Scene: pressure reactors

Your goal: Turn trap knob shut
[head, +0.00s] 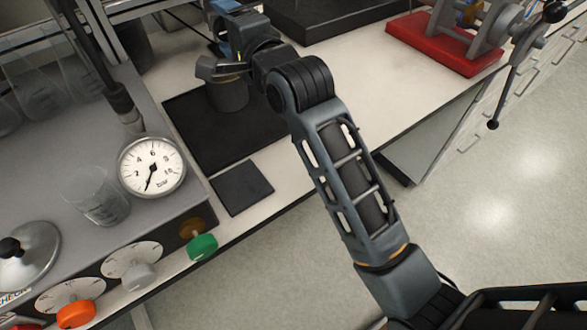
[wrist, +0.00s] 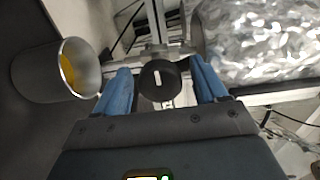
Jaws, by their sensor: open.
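A round black knob (wrist: 157,82) with a white bar mark shows in the wrist view, in front of a metal valve fitting with thin pipes. The white bar points roughly up and down in the picture. My gripper (wrist: 161,68) is open, with one blue finger on each side of the knob. Gaps show between the knob and both fingers, and I cannot tell how deep the knob sits between them. In the head view, my arm reaches to the top of the bench and the knob cannot be made out there.
A shiny foil-covered body (wrist: 265,38) is close on the right. The head view shows a pressure gauge (head: 152,165), a green knob (head: 202,247), an orange knob (head: 76,315) and a red-based stand (head: 440,45).

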